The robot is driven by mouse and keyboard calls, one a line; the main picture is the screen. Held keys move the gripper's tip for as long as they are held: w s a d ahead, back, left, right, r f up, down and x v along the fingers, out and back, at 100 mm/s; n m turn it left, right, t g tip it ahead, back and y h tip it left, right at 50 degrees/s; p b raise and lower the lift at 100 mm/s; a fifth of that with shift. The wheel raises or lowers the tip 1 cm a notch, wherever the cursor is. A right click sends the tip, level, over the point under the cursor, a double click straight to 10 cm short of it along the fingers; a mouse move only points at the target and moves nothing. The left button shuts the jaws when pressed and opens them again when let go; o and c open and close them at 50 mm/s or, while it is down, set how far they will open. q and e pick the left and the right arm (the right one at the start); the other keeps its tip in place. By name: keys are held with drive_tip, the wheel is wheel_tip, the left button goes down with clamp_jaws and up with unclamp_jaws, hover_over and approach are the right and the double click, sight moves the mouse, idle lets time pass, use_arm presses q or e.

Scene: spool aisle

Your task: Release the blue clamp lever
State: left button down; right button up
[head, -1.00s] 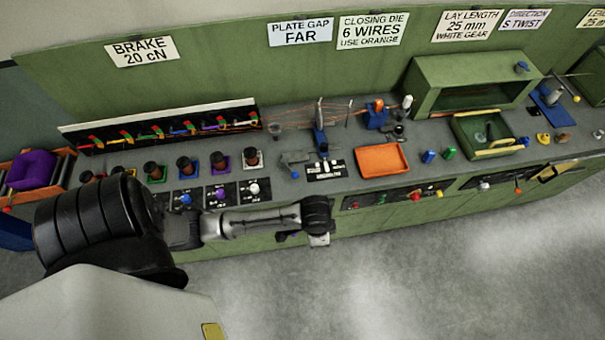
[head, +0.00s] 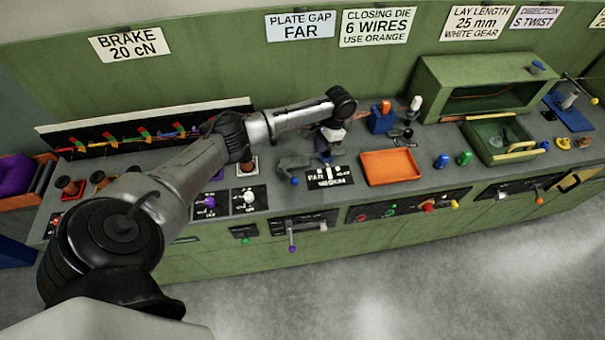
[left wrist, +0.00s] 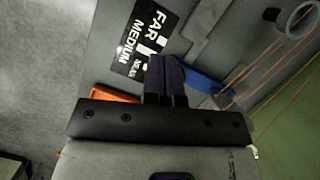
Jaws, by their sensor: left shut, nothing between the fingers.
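My left gripper (head: 330,140) hangs over the bench, pointing down, above the FAR/MEDIUM scale plate (head: 328,176). In the left wrist view its dark fingers (left wrist: 165,75) are together with nothing between them. A blue part (head: 324,158) shows just under the gripper in the head view, mostly hidden by it. In the left wrist view a long blue part (left wrist: 205,82) lies beside the fingertips; whether they touch it I cannot tell. A grey piece with a blue knob (head: 294,181) is left of the scale plate. I cannot tell which blue part is the clamp lever.
An orange tray (head: 391,167) lies right of the scale plate. A blue block with an orange top (head: 382,118) stands behind it. Orange wires (left wrist: 265,70) run close by in the left wrist view. Several knobs line the bench front.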

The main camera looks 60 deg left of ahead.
sight(289, 176)
use_arm(q)
drive_tip(key=shift+f, duration=0.1)
drive_tip(key=x, duration=1)
drive_tip(key=shift+s, duration=0.1)
drive_tip(key=shift+s+p, duration=0.55)
drive_tip(key=shift+s, duration=0.55)
drive_tip(key=shift+s+f, duration=0.3)
drive_tip(key=shift+s, duration=0.45)
drive_tip(key=shift+p, duration=0.3)
drive_tip(key=shift+s+r, duration=0.1)
drive_tip(key=shift+s, duration=0.05)
drive_tip(key=shift+s+d+m+p, duration=0.15)
drive_tip(key=shift+m+p, duration=0.25)
drive_tip(key=shift+p, duration=0.05)
drive_tip(key=shift+s+d+m+p, duration=0.1)
drive_tip(key=shift+s+m+p, duration=0.1)
drive_tip(key=shift+m+p, duration=0.15)
